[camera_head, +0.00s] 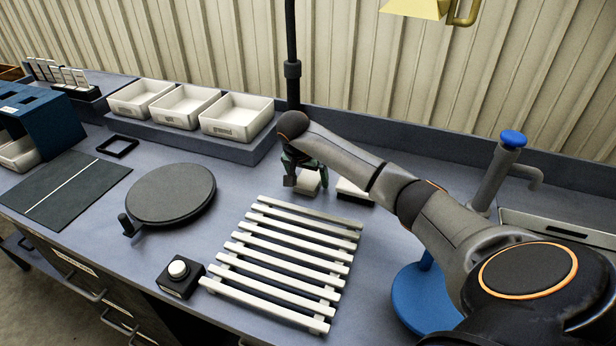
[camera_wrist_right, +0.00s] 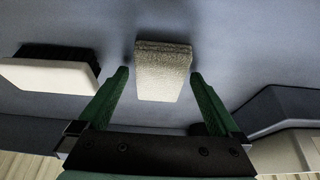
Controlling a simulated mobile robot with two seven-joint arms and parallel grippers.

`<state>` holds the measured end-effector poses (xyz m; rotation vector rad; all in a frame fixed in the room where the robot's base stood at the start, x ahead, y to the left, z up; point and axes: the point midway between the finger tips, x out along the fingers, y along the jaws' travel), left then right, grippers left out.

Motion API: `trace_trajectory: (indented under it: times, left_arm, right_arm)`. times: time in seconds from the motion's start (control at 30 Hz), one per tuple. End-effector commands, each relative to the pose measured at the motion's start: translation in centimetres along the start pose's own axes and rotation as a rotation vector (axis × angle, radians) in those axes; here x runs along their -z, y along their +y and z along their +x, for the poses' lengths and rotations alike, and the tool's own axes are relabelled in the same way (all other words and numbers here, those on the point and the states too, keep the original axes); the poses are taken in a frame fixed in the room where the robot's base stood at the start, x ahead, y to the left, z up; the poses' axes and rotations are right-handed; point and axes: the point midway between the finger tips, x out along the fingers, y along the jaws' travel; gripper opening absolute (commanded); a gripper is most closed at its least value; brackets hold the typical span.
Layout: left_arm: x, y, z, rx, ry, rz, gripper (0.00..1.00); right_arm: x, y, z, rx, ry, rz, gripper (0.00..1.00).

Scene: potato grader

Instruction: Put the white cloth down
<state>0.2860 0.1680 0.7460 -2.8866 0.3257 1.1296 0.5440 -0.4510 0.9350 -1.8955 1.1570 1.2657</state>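The white cloth (camera_head: 308,183) is a small folded pad lying on the bench top behind the slatted rack. It also shows in the right wrist view (camera_wrist_right: 163,70), textured and pale. My right gripper (camera_head: 303,172) points down at the cloth. In the wrist view its green fingers (camera_wrist_right: 159,75) are spread on either side of the cloth's near part, with a visible gap on the left and very little on the right; I cannot tell whether the right finger touches. My left gripper is not in view.
A white-backed brush with dark bristles (camera_wrist_right: 50,75) lies beside the cloth. The white slatted rack (camera_head: 283,254) is in front. White bins (camera_head: 238,117) stand on a raised shelf to the left.

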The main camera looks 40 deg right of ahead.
Motion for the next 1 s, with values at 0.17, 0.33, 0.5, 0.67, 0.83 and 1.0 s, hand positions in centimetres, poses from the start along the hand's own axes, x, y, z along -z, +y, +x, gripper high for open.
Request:
trace_trajectory:
  times: [0.17,0.33,0.5,0.67,0.83,1.0]
  left_arm:
    - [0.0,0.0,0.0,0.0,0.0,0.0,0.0]
    - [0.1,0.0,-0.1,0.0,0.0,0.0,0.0]
    - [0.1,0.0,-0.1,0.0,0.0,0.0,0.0]
    - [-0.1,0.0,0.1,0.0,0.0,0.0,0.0]
    - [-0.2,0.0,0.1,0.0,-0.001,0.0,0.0]
    - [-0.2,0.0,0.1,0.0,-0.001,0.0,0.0]
  right_arm:
    - [0.0,0.0,0.0,0.0,0.0,0.0,1.0]
    - [0.2,-0.1,-0.7,0.003,0.001,0.0,1.0]
    - [0.3,0.0,-3.7,0.004,0.005,-0.001,1.0]
    - [0.3,-0.1,-7.3,0.005,0.004,0.001,1.0]
    - [0.2,-0.1,-10.4,0.003,0.002,0.001,1.0]
    - [0.1,0.0,-12.0,0.001,0.001,0.0,1.0]
